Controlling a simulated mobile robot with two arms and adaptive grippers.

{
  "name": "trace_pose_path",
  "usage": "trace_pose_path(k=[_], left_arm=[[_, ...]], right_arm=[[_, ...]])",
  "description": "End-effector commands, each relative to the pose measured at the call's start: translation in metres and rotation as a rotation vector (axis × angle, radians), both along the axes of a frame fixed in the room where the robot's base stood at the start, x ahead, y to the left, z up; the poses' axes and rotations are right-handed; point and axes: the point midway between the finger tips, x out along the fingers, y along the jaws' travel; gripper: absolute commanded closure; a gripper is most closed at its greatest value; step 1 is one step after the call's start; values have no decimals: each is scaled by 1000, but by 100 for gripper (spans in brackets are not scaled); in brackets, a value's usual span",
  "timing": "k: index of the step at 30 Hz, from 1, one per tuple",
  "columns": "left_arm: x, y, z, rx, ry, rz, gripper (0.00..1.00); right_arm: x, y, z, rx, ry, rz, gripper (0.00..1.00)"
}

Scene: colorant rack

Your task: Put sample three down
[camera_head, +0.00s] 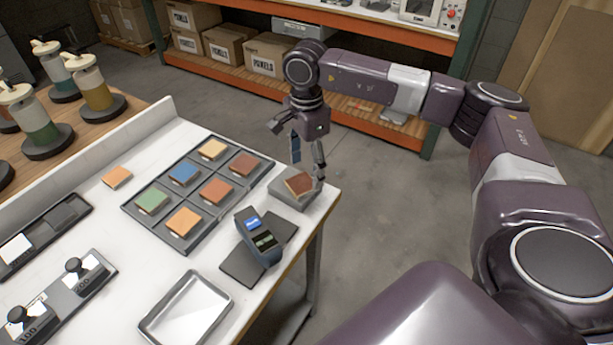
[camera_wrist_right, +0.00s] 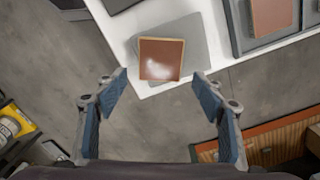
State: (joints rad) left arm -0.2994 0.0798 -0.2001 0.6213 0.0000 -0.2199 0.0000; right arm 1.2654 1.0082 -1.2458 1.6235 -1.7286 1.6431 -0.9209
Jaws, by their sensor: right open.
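A reddish-brown square sample (camera_head: 299,184) with a pale edge lies on a grey block (camera_head: 290,199) at the table's right corner. In the right wrist view the sample (camera_wrist_right: 162,58) lies flat on the grey block (camera_wrist_right: 192,40), a glossy highlight on its face. My right gripper (camera_head: 308,167) points down over this corner. Its blue-padded fingers are spread wide, and in the wrist view nothing sits between the pads (camera_wrist_right: 160,80); the sample appears beyond the fingertips. No label on the sample is readable. My left gripper is not in view.
A dark tray (camera_head: 196,237) with several coloured samples lies left of the block. A handheld device (camera_head: 258,240) stands on a dark mat. A shallow metal tray (camera_head: 147,325) is nearer, and a loose orange sample (camera_head: 117,176) lies farther left. Open floor lies beyond the table corner.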

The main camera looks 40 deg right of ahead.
Motion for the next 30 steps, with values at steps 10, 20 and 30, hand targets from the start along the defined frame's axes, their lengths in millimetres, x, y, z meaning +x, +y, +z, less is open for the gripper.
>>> trace_pose_path(k=[10, 20, 30], left_arm=[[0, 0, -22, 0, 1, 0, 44], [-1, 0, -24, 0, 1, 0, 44], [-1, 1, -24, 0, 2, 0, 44]], right_arm=[[1, 1, 70, 1, -4, 0, 37], [0, 0, 89, 0, 0, 0, 37], [0, 0, 89, 0, 0, 0, 37]])
